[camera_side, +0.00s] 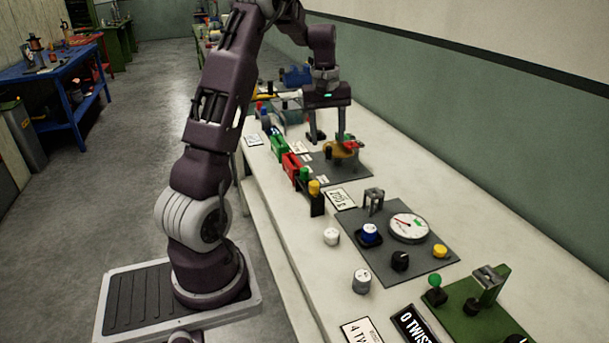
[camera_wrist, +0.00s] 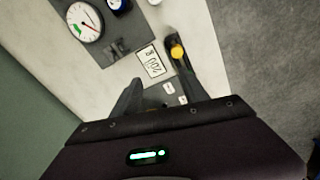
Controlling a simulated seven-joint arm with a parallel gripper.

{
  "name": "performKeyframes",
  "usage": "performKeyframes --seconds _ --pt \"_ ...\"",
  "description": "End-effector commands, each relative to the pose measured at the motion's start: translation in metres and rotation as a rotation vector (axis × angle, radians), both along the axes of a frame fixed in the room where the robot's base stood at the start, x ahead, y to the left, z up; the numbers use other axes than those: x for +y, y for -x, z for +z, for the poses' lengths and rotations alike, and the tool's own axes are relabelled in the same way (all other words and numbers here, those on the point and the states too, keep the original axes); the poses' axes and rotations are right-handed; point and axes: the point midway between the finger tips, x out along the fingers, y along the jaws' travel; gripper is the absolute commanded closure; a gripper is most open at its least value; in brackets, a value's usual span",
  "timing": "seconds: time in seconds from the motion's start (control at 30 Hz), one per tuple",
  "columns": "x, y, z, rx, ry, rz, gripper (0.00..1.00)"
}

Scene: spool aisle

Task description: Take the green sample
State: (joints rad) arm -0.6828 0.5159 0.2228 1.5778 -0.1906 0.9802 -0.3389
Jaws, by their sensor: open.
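In the side view, a green block-like holder (camera_side: 278,144) stands along the table's front edge, with a red one (camera_side: 291,166) beside it. A small green-topped piece (camera_side: 304,174) stands just nearer, next to a yellow-topped piece on a black stand (camera_side: 316,200). I cannot tell which green thing is the sample. My gripper (camera_side: 328,138) is open, pointing down over the dark mat behind this row, apart from the green pieces.
An orange and red item (camera_side: 343,149) is close by my gripper on the dark mat (camera_side: 332,171). Nearer stands a grey panel (camera_side: 378,263) with a gauge (camera_side: 409,227) and knobs. White cylinders (camera_side: 331,237) stand left of it. A wall borders the table's right side.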

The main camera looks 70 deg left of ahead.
Motion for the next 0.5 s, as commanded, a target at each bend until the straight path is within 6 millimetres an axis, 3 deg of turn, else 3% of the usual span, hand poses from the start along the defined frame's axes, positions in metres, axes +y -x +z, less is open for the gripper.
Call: performKeyframes --seconds 0.03,0.1,0.2,0.5 --pt "0.032 0.008 -0.027 0.033 0.018 0.085 0.48" --pt "0.064 0.02 -0.056 0.06 0.033 0.177 0.48" --pt "0.088 0.031 -0.08 0.083 0.043 0.247 0.48" --pt "0.094 0.031 -0.126 0.091 0.049 0.263 0.48"
